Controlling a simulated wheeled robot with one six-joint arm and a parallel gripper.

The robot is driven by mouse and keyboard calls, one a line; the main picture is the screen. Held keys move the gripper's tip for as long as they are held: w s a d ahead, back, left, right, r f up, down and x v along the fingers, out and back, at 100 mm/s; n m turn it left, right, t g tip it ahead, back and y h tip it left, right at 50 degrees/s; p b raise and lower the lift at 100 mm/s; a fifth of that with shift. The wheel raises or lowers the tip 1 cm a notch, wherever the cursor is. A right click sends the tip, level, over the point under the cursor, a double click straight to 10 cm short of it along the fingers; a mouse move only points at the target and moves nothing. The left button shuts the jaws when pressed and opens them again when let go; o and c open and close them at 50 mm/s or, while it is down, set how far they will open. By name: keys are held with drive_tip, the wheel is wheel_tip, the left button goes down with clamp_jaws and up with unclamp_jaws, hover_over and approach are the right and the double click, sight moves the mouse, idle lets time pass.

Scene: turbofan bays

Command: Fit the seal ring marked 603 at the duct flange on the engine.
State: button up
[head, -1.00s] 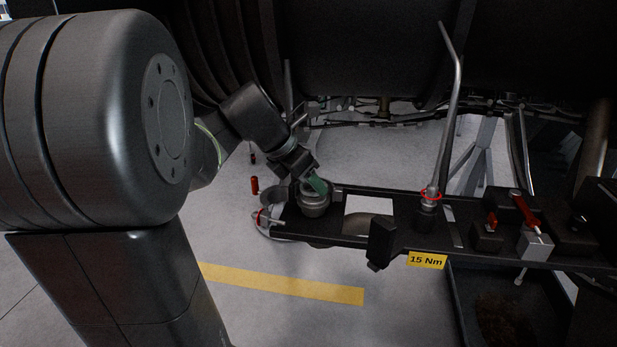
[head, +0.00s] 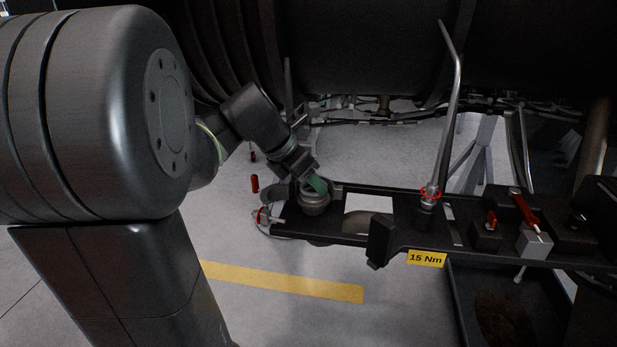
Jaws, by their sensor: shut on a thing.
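My gripper (head: 317,186) points down at the left end of a dark tray (head: 340,229). Its jaws are at the top of a round grey metal part (head: 314,207) there and look shut on its rim; a green piece shows at the jaws. The arm hides part of this spot. I cannot read a 603 mark on anything. A red ring (head: 430,192) sits around the foot of a bent metal pipe (head: 451,110) standing on the tray. The dark engine casing (head: 370,50) fills the top. I cannot make out the duct flange.
A yellow label (head: 426,259) reading 15 Nm is on the tray's front edge. Red-handled items (head: 524,208) and dark blocks are at the tray's right. A dark bin (head: 460,305) stands below. Cables and thin pipes run under the engine. Floor at the front left is open.

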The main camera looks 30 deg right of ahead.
drive_tip(key=shift+f+b, duration=0.35)
drive_tip(key=shift+f, duration=0.45)
drive_tip(key=o, duration=1.2)
drive_tip(key=shift+s+r, duration=0.1)
drive_tip(key=shift+s, duration=0.15)
drive_tip(key=shift+c, duration=0.2)
drive_tip(key=shift+w, duration=0.1)
drive_tip(key=shift+w+a+r, duration=0.1)
drive_tip(key=shift+w+r, duration=0.05)
drive_tip(key=shift+r, duration=0.35)
drive_tip(key=v, duration=1.2)
drive_tip(key=shift+s+a+r, duration=0.25)
drive_tip(key=shift+s+a, duration=0.1)
drive_tip(key=shift+a, duration=0.05)
